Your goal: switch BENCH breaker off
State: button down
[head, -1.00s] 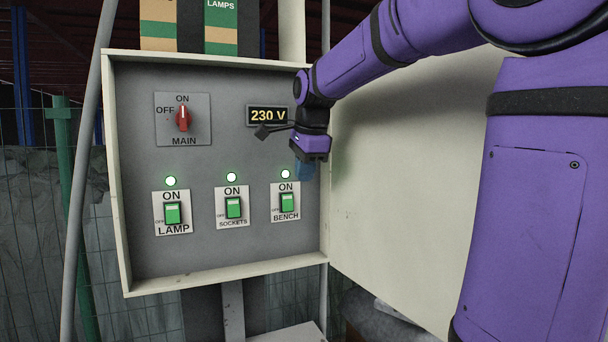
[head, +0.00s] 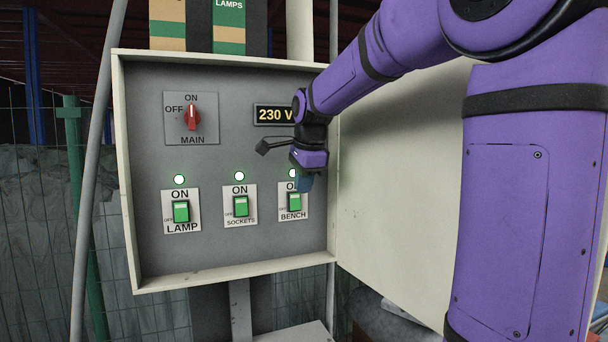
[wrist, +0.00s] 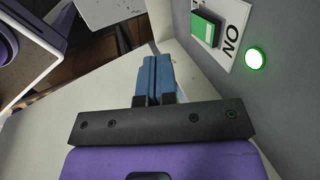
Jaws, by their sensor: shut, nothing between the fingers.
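The BENCH breaker (head: 294,202) is a green rocker on a white plate, the rightmost of three, marked ON above with OFF at its left. The lamp (head: 292,173) above it glows green. The breaker also shows in the wrist view (wrist: 207,28), at the upper right beside its lit lamp (wrist: 255,58). My gripper (head: 305,183) is just above and right of the BENCH breaker, in front of the panel, and hides part of its plate. In the wrist view its blue fingers (wrist: 154,80) are together and empty. I cannot tell whether they touch anything.
The LAMP breaker (head: 181,211) and SOCKETS breaker (head: 240,206) stand to the left, both with lit lamps. The red MAIN switch (head: 192,117) points to ON. The display (head: 273,115) reads 230 V. The box's open door (head: 390,220) stands at the right.

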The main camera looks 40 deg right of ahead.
aim_at(293, 207)
jog(key=w+d+f, duration=0.1)
jog(key=w+f, duration=0.4)
jog(key=shift+w+d+f, duration=0.25)
jog(key=shift+f, duration=0.05)
dwell(0.4)
jog(key=shift+w+d+f+t, duration=0.1)
jog(key=shift+w+t, duration=0.1)
jog(key=shift+t, duration=0.3)
jog(key=shift+r, duration=0.9)
